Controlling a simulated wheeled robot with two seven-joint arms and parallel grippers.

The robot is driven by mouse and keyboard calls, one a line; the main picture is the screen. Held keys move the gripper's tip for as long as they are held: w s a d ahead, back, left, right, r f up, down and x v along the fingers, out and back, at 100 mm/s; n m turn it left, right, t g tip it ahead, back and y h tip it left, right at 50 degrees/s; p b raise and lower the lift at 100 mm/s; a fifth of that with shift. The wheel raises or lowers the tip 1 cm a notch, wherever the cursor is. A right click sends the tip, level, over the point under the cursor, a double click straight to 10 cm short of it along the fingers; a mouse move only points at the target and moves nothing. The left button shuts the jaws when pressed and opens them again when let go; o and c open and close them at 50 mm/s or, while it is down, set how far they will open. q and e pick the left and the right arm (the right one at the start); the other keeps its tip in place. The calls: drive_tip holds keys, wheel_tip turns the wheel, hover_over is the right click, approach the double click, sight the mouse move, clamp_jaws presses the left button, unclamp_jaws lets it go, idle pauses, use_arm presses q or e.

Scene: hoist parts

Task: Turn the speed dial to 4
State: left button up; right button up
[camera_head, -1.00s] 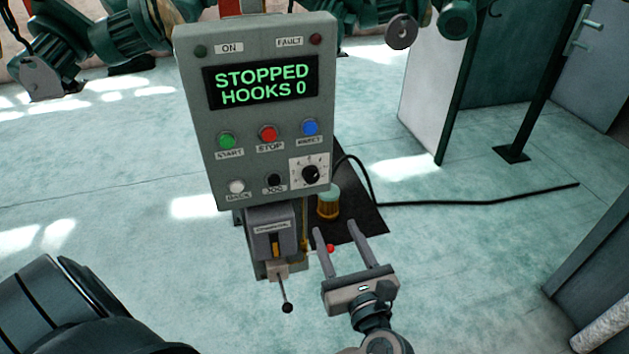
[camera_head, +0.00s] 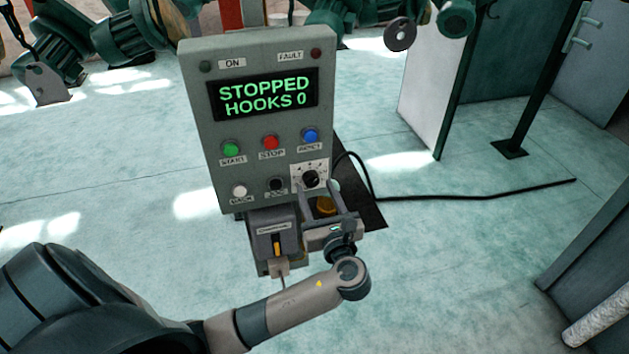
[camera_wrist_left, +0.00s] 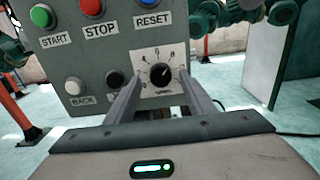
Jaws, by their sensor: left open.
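The speed dial (camera_head: 311,179) is a black round knob on a white scale plate at the lower right of the grey control panel (camera_head: 208,125). It also shows in the left wrist view (camera_wrist_left: 160,76), its light pointer mark tilted up and right; the scale figures are too small to read surely. My left gripper (camera_head: 318,190) is open and empty, just in front of and slightly below the dial. In the left wrist view its two fingers (camera_wrist_left: 158,80) reach toward the plate, one on each side of the dial; contact cannot be told. My right gripper is not in view.
The panel display (camera_head: 264,95) reads STOPPED, HOOKS 0. Green, red and blue buttons (camera_head: 271,142) sit above the dial, white and black ones to its left. A grey controller box with a lever (camera_head: 273,240) hangs below. A black cable (camera_head: 470,195) crosses the floor.

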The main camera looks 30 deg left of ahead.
sight(311, 179)
use_arm(q)
drive_tip(key=shift+x, duration=1.25)
drive_tip(key=c, duration=1)
